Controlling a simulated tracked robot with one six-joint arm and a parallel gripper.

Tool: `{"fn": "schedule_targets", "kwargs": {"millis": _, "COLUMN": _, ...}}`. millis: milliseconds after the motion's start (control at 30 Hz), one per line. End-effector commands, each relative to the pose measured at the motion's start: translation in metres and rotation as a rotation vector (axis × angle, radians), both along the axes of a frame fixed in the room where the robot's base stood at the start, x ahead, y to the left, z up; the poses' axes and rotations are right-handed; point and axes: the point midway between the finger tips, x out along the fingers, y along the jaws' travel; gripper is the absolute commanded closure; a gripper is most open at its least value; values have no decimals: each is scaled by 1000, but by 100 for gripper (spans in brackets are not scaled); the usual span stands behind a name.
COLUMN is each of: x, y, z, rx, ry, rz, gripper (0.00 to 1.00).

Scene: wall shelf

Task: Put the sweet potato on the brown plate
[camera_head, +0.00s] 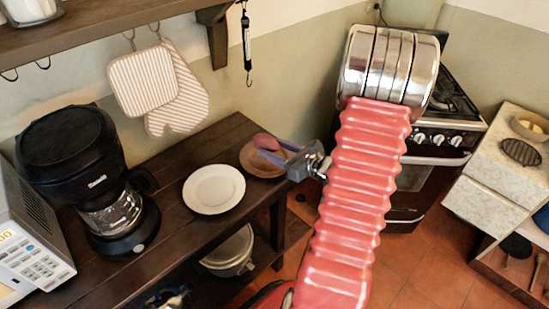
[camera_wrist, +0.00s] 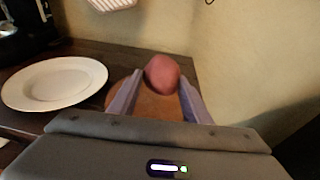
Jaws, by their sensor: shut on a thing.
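The sweet potato (camera_head: 266,142) is reddish pink and sits between the fingertips of my gripper (camera_head: 280,150), which is shut on it. In the wrist view the sweet potato (camera_wrist: 162,74) shows at the far end of my two fingers (camera_wrist: 160,88). The brown plate (camera_head: 257,166) lies on the dark wooden table, to the right of the white plate. In the wrist view the brown plate (camera_wrist: 150,107) shows under and between my fingers, partly hidden by them. The sweet potato is over the brown plate; I cannot tell whether it touches it.
A white plate (camera_head: 214,189) lies on the table, left of the brown plate. A black coffee maker (camera_head: 75,160) and a microwave (camera_head: 28,250) stand further left. Pot holders (camera_head: 150,85) hang on the wall behind. A stove (camera_head: 440,135) stands to the right.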

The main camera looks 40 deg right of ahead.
Motion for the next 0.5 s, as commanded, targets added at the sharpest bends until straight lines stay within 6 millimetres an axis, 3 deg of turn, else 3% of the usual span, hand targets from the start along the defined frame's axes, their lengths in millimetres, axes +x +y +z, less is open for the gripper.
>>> {"fn": "schedule_targets", "kwargs": {"millis": 267, "x": 0, "y": 0, "z": -5, "rx": 0, "ry": 0, "rz": 0, "gripper": 82}}
{"fn": "schedule_targets", "kwargs": {"millis": 500, "x": 0, "y": 0, "z": -30, "rx": 3, "ry": 1, "rz": -1, "gripper": 82}}
